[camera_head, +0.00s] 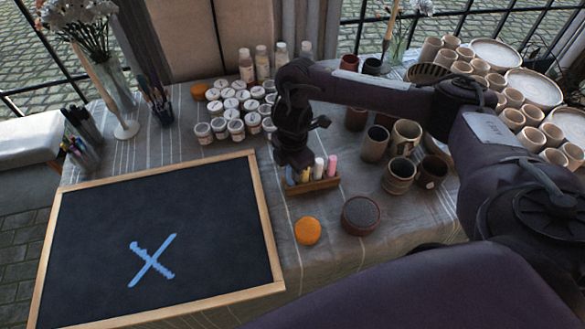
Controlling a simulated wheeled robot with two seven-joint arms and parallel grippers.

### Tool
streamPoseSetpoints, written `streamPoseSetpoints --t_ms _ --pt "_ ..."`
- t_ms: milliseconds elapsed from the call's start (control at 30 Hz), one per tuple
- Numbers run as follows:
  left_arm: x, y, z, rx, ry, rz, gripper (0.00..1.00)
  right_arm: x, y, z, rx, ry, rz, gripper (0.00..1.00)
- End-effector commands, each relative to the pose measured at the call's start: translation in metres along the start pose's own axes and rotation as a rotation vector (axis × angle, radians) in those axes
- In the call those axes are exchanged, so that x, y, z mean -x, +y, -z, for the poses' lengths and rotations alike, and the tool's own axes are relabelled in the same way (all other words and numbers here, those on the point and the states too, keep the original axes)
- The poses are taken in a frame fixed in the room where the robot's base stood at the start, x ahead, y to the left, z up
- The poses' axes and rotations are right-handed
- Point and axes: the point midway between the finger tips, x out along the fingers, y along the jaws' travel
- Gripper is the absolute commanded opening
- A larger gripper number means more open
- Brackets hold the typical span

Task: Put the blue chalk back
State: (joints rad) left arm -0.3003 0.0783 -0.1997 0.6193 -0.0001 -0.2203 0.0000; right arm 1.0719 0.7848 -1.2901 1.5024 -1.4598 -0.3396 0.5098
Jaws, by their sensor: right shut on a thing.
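A wooden chalk holder (322,185) stands on the table to the right of the blackboard. White (319,168) and pink (332,165) chalks stand upright in it, with yellowish ones beside them. My right gripper (292,168) points down over the holder's left end, shut on the blue chalk (290,176). Only a small bluish bit of that chalk shows below the fingers. I cannot tell whether it rests in the holder. The blackboard (110,225) has a blue chalk X (152,260) on it. My left gripper is out of view.
An orange sponge (308,231) and a round dark-topped pot (361,215) lie in front of the holder. Cups (399,174) stand to its right. White-lidded jars (236,129) and bottles (263,62) stand behind, left of my arm.

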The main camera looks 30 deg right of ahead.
Motion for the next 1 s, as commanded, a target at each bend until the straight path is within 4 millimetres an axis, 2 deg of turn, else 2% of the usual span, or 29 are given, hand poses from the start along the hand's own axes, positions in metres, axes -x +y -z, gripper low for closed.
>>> streamPoseSetpoints --t_ms 100,133,300,567,667,1000 --pt "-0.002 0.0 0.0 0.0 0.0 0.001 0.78 -0.004 0.0 0.0 0.0 0.0 0.001 0.0" --pt "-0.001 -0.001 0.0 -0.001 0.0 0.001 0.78 -0.004 0.0 0.0 0.0 0.0 0.0 0.2" --pt "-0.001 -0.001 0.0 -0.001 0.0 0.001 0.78 -0.003 0.0 0.0 0.0 0.0 0.0 0.39" --pt "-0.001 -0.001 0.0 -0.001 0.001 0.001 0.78 -0.002 0.0 0.0 0.0 0.0 0.0 0.39" --pt "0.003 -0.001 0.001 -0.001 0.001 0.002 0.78 0.006 0.001 0.0 0.001 0.0 -0.002 0.39" --pt "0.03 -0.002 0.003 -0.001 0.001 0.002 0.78 0.075 0.001 -0.001 0.002 -0.003 -0.005 0.39"
